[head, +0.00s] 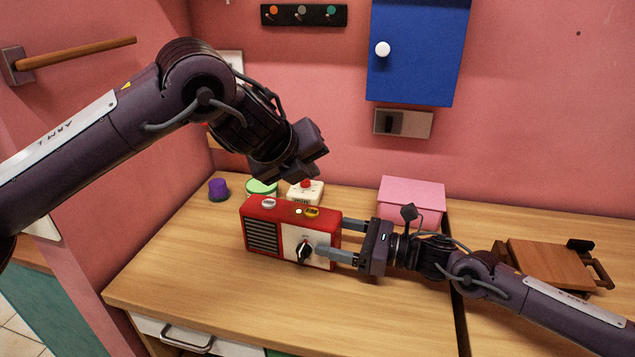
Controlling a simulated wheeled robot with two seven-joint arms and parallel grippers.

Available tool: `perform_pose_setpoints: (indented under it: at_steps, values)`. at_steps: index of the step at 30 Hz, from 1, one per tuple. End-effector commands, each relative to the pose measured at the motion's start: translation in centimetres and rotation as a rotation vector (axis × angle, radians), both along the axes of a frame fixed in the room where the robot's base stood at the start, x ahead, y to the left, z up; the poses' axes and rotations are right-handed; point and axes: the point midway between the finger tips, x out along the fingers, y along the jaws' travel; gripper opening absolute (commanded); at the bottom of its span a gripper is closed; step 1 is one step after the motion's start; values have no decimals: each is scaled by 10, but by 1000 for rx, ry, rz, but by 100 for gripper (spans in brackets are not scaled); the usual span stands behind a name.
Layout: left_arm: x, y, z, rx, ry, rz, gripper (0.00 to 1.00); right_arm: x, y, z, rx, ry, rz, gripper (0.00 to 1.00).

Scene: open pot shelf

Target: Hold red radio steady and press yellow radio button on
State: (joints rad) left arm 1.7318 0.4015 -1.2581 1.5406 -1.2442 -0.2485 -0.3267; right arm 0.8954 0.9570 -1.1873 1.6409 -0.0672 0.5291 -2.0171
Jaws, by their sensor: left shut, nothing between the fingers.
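The red radio (290,218) stands upright on the wooden counter, with a dark speaker grille at left and a black dial on its pale front panel. The yellow button (312,212) is on its top, right of a small white spot and a silver knob (268,203). My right gripper (333,238) comes from the right, with one finger in front of the radio's right end and one behind it, and looks shut on it. My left gripper (303,172) is shut and empty, above and behind the radio's top, apart from the yellow button.
Behind the radio stand a white box with a red button (305,190), a green-lidded container (262,189) and a purple object (218,189). A pink box (411,200) is behind my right gripper. A brown wooden board (555,265) lies at right. The front left counter is clear.

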Motion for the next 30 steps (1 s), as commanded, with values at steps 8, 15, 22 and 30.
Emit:
perform_pose_setpoints:
  at_steps: [8, 15, 22, 30]
  values:
    - [0, 0, 0, 0, 0, 0, 0, 0, 0, 0, 0, 0, 0, 83]
    - [0, 0, 0, 0, 0, 0, 0, -5, -13, -1, -1, 2, -1, 83]
    - [0, 0, 0, 0, 0, 0, 0, -24, -57, -2, -5, 2, -4, 83]
    - [0, 0, 0, 0, 0, 0, 0, -43, -99, -1, -1, 3, -3, 83]
